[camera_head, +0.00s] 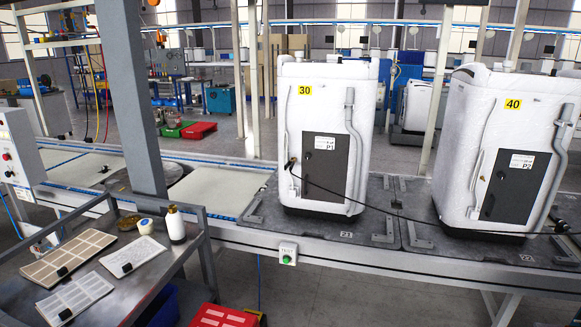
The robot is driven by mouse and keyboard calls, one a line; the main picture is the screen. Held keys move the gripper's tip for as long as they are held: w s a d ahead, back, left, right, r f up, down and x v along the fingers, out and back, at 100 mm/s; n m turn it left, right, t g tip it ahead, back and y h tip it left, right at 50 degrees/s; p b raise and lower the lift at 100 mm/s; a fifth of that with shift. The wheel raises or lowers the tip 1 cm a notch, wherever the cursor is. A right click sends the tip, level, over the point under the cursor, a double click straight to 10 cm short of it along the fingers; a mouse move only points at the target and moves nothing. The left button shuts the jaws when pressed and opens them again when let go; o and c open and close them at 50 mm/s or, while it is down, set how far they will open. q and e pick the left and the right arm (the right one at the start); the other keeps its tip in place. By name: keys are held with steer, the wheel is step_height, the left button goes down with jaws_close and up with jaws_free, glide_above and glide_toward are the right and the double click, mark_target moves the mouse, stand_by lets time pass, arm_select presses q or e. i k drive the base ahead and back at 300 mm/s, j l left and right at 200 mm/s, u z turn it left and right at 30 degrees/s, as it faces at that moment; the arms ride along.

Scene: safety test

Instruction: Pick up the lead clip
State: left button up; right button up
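A thin black lead (400,207) runs from the left side of the white unit marked 30 (322,110) down to the right, across the front of the white unit marked 40 (506,110). At its left end a small dark clip-like piece (291,164) sits against unit 30, beside the dark panel marked P1 (325,168). At the right a small dark piece (561,227) lies at the lead's other end, near the picture's edge. Which piece is the lead clip I cannot tell for sure. Neither of my grippers is in view.
Both units stand on dark pallets (388,222) on a conveyor. A grey column (137,100) rises at left. A metal cart (150,290) holds papers with black clips, a white bottle (175,224) and a tape roll (145,226). A green TEST button (287,259) is on the conveyor front.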

mark_target(290, 162)
steer(key=z, duration=1.8)
steer(key=u, duration=0.6)
steer(key=i+j+u, duration=0.15)
steer(key=i+u, duration=0.25)
steer(key=i+j+u, duration=0.1)
steer(key=i+u, duration=0.65)
steer(key=k+l, duration=0.05)
steer(key=k, duration=0.05)
